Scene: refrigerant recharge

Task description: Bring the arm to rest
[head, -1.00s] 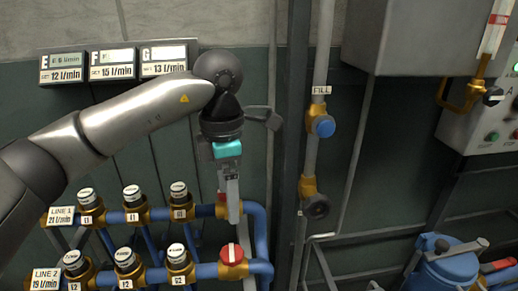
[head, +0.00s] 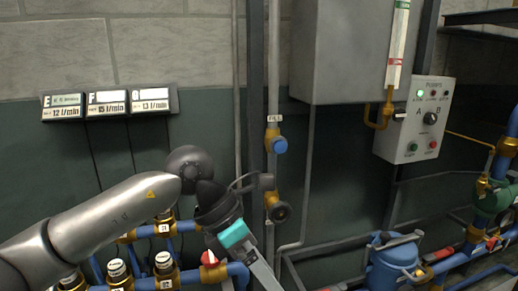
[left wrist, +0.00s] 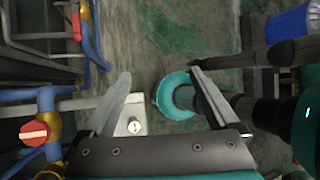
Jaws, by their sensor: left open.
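My left arm comes in from the left in the head view. Its gripper (head: 262,275) hangs low in front of the blue pipes, tilted down and to the right, with its tips cut off by the frame's lower edge. In the left wrist view the two fingers of my left gripper (left wrist: 160,92) stand wide apart with nothing between them. Below them are the floor and a round teal part (left wrist: 172,80), which may be part of my own body. My right gripper is in neither view.
A red-capped valve (head: 209,258) sits close to the gripper, and a red knob shows in the left wrist view (left wrist: 34,133). The FILL pipe has a blue knob (head: 280,145). A pump panel (head: 415,120) and a blue tank (head: 392,265) stand to the right. Open floor (left wrist: 145,40) lies below.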

